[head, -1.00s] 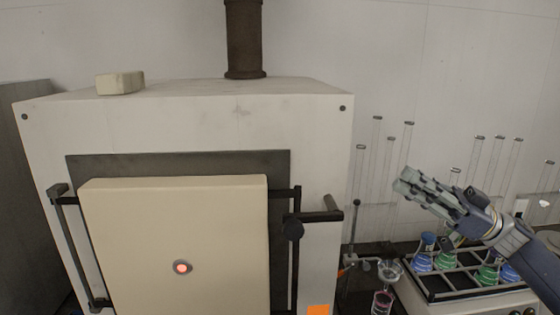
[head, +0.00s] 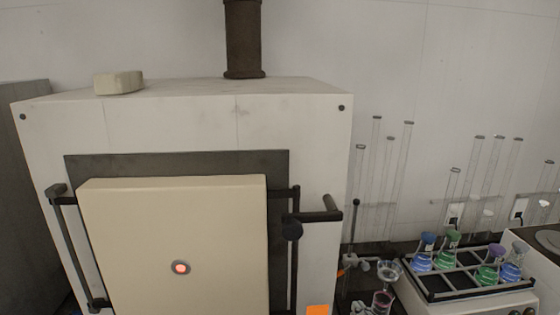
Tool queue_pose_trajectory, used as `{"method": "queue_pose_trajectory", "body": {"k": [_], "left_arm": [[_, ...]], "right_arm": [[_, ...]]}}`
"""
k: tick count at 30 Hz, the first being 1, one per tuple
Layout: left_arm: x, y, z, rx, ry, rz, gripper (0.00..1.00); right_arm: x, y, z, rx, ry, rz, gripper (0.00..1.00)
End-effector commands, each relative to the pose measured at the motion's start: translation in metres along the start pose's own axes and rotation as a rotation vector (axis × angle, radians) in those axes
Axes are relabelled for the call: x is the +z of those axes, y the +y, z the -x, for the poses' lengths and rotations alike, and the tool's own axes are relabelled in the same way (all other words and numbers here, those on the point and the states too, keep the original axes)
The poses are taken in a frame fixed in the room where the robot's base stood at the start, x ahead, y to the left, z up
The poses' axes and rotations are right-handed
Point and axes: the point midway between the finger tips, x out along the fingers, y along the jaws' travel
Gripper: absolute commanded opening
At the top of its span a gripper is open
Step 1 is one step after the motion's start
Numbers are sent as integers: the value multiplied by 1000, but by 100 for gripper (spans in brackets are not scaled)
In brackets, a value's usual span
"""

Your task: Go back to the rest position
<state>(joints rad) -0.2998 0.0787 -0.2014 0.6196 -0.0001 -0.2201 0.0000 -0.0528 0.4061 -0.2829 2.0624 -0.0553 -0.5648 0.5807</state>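Neither of my grippers shows in the head view. A large pale furnace (head: 200,125) fills the left and middle of the view. Its cream door (head: 130,235) covers most of the dark front plate, with a small glowing red-orange spot (head: 181,268) in it. A dark handle (head: 318,215) sticks out at the door's right side.
A shaker (head: 455,300) with a black rack holds several flasks of blue and green liquid at the lower right. Tall glass tubes (head: 397,170) stand behind it against the wall. A small pale block (head: 119,82) and a brown pipe (head: 243,40) are on the furnace top.

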Motion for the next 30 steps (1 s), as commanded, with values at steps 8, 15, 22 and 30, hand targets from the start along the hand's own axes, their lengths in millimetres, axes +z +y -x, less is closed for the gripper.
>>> {"method": "queue_pose_trajectory", "body": {"k": [8,15,22,30], "left_arm": [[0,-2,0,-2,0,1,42],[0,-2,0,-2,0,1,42],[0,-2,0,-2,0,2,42],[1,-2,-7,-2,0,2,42]], "right_arm": [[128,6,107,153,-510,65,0],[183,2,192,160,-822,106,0],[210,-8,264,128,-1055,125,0],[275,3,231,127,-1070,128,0]]}}
